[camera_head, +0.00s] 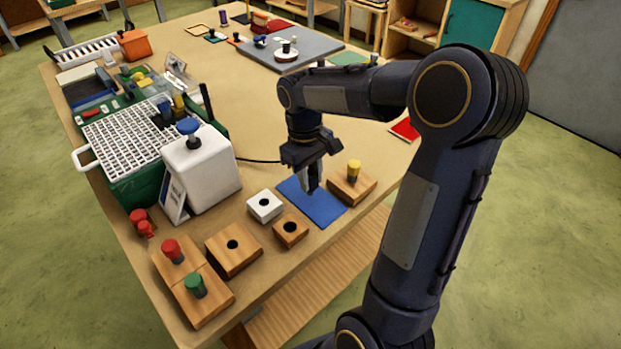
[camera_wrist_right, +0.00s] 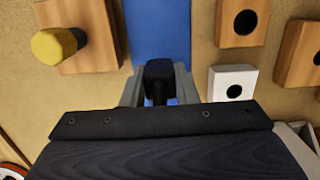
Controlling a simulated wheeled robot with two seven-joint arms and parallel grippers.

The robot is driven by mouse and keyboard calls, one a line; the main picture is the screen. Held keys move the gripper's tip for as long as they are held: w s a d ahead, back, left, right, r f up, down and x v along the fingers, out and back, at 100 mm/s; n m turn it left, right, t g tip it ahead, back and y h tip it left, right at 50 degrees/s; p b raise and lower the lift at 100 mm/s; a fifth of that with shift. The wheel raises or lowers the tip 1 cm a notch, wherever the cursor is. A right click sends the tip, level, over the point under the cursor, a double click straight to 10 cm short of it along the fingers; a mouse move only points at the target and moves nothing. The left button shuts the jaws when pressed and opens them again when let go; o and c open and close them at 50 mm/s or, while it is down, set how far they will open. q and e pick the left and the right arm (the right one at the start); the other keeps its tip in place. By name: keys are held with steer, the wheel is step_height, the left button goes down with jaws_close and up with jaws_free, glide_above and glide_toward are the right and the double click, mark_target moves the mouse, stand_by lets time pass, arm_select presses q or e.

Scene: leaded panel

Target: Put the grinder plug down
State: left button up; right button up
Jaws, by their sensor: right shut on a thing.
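My right gripper (camera_head: 311,188) points down over the blue mat (camera_head: 325,209) near the table's front edge. In the wrist view, this gripper (camera_wrist_right: 160,92) is shut on a dark plug (camera_wrist_right: 159,70), with a finger on each side of it. The plug is over or on the blue mat (camera_wrist_right: 161,25); I cannot tell if it touches. In the head view the fingers hide most of the plug. A thin black cord (camera_head: 258,161) runs from the white grinder (camera_head: 205,172) toward the gripper. My left gripper is out of view.
A wooden block with a yellow-topped peg (camera_head: 353,173) stands right of the mat. A white block with a hole (camera_head: 264,205) and a small wooden block with a hole (camera_head: 290,231) stand left of it. The table's middle (camera_head: 255,110) is clear.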

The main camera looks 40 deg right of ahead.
steer(key=shift+f, duration=0.6)
steer(key=shift+f, duration=0.25)
steer(key=o, duration=1.1)
steer(key=shift+r, duration=0.1)
steer(key=shift+c, duration=0.2)
